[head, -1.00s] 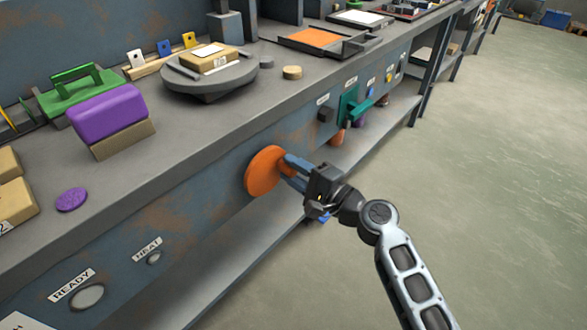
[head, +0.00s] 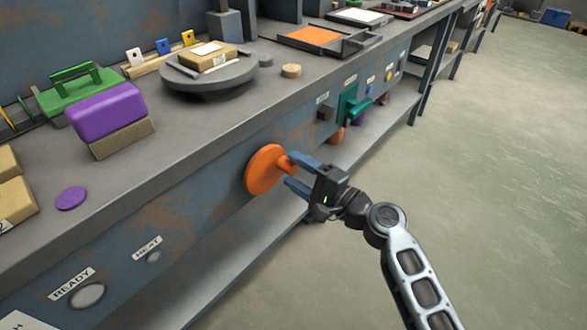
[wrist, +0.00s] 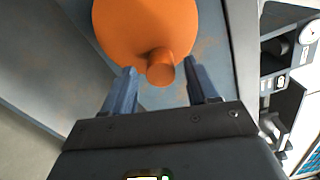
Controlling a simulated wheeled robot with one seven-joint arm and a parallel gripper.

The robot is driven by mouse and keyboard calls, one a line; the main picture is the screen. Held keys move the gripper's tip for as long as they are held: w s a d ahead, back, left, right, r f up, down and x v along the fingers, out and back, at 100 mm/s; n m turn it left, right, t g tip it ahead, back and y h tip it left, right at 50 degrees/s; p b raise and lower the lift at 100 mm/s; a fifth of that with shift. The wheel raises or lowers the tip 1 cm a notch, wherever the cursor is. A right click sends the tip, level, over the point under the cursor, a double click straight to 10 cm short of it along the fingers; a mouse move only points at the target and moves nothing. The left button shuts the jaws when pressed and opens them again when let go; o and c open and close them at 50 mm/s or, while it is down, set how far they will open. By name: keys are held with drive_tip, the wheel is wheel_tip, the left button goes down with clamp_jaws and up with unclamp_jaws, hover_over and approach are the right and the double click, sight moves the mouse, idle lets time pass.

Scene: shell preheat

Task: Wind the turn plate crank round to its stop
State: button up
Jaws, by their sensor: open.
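The turn plate crank is an orange disc (head: 263,171) on the blue front panel of the bench, with a short orange peg handle (head: 285,162) sticking out of it. In the wrist view the disc (wrist: 140,25) fills the top and the peg (wrist: 161,70) points toward me. My gripper (head: 294,172) is open at the disc's right side. In the wrist view its two blue fingers (wrist: 160,85) stand on either side of the peg, with gaps visible, so they are not closed on it. The round grey turn plate (head: 210,85) on the bench top carries a tan block with a white label.
HEAT (head: 154,256) and READY (head: 87,295) fittings are at lower left. The floor at right is clear.

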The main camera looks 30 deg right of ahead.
drive_tip(key=v, duration=0.6)
drive_tip(key=shift+s, duration=0.2)
drive_tip(key=s+a+f+n+g+h, duration=0.2)
drive_tip(key=s+f, duration=0.3)
drive_tip(key=s, duration=0.2)
drive_tip(key=s+a+r+n+g+h, duration=0.15)
drive_tip(key=s+n+h, duration=0.45)
drive_tip(key=s, duration=1.3)
drive_tip(key=s+a+r+n+t+y, duration=0.1)
drive_tip(key=s+a+r+n+y, duration=0.1)
drive_tip(key=s+r+n, duration=0.75)
wheel_tip(320, 180, up, 17)
drive_tip(key=p, duration=1.6)
drive_tip(key=shift+w+a+r, duration=0.15)
drive_tip(key=shift+w+a, duration=0.1)
drive_tip(key=shift+w, duration=0.1)
